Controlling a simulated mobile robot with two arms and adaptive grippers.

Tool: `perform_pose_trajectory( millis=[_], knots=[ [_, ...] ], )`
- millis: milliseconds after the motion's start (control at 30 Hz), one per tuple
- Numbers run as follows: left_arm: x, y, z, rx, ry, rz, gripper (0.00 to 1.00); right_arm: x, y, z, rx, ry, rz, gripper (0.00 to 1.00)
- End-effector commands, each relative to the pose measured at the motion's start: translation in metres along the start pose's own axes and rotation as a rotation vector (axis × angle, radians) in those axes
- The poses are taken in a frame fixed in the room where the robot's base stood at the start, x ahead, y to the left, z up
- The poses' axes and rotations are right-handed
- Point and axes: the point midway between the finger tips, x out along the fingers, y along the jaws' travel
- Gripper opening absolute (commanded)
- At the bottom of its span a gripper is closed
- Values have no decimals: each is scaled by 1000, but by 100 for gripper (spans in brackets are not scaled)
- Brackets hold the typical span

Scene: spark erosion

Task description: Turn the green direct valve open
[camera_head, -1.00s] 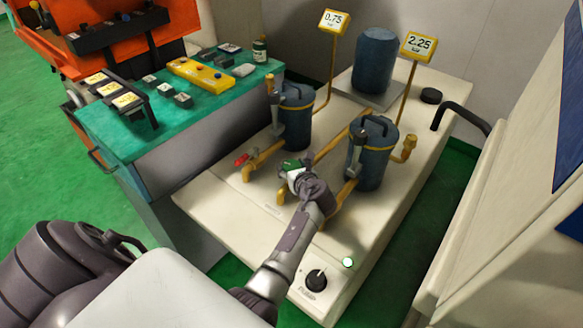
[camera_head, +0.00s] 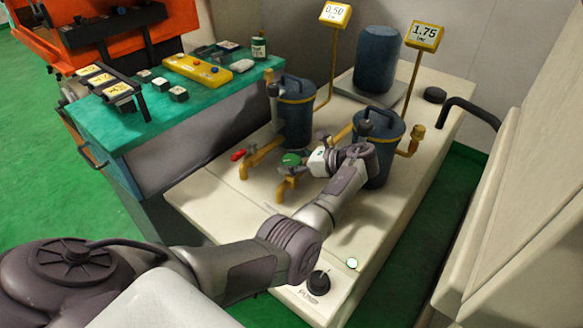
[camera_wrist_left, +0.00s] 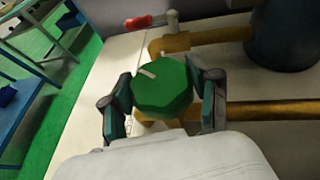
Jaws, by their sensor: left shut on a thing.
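The green valve (camera_head: 291,159) is a round-edged knob on a yellow pipe at the front of the white bench, between the red valve and the near blue canister. In the left wrist view the green knob (camera_wrist_left: 165,98) fills the space between the two fingers, with a pale line on its face pointing up-left. My left gripper (camera_wrist_left: 162,84) is shut on the knob, one finger on each side. In the head view the gripper (camera_head: 300,161) reaches it from the right and partly hides it. My right gripper is not in view.
A red-handled valve (camera_head: 238,154) sits close by on the left. Blue canisters (camera_head: 296,115) and yellow pipes (camera_head: 263,155) stand behind. Gauges read 0.50 (camera_head: 335,14) and 1.75 (camera_head: 424,35). A black knob (camera_head: 318,283) and a lit button (camera_head: 352,263) are at the bench front.

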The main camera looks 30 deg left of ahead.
Motion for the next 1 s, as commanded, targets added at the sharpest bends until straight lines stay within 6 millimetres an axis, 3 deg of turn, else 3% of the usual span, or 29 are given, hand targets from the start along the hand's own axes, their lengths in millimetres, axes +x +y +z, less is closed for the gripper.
perform_pose_trajectory(
  millis=[167,633,667,800,1000],
  knots=[
    [1,0,-2,-15,2,38,26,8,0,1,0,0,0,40],
    [1,1,-1,-19,4,51,26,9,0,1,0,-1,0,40],
    [1,1,-1,-19,4,51,62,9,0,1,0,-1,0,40],
    [1,1,-1,-18,3,50,86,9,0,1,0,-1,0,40],
    [0,0,-1,-19,2,49,87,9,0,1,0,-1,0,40]
  ],
)
